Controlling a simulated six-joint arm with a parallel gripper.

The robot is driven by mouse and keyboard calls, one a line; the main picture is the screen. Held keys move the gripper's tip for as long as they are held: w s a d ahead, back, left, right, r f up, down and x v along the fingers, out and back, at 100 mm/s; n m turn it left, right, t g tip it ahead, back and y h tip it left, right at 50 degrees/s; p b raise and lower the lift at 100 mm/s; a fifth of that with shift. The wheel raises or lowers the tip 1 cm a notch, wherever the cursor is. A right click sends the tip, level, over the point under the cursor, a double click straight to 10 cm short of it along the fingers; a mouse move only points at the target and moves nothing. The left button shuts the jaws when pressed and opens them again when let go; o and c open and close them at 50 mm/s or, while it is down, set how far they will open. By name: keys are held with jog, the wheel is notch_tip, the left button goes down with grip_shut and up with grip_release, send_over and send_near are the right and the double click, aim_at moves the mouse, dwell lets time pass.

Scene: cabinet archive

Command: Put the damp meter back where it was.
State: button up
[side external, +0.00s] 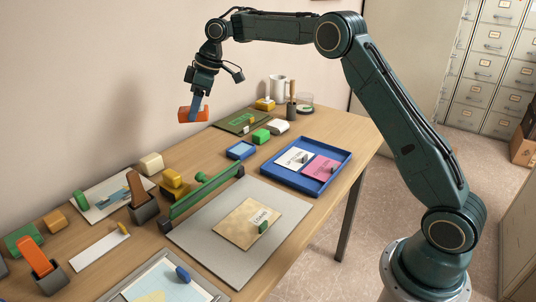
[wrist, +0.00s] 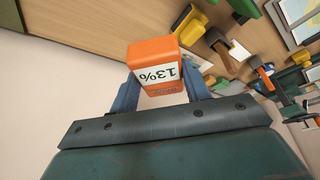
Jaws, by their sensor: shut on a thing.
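The damp meter (side external: 186,115) is an orange block held above the far left part of the wooden table, well clear of the surface. In the wrist view the damp meter (wrist: 155,57) shows a white label reading 13%, upside down. My gripper (side external: 196,106) points down and is shut on it; in the wrist view the blue fingers of my gripper (wrist: 160,88) stand on either side of it. Which spot the meter came from is not marked in these frames.
Below lie a dark green mat (side external: 226,123), a small blue box (side external: 240,150) and a blue tray (side external: 325,188) with cards. A white mug (side external: 278,88) stands at the back. A grey board (side external: 205,250) with a green bar (side external: 205,192) lies nearer. Bare wood shows between them.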

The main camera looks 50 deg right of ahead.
notch_tip(320, 180, down, 19)
jog(key=shift+r, duration=0.2)
dwell(0.7)
jog(key=shift+f, duration=0.15)
jog(key=o, duration=1.1)
jog(key=shift+o, duration=0.2)
jog(key=v, duration=1.2)
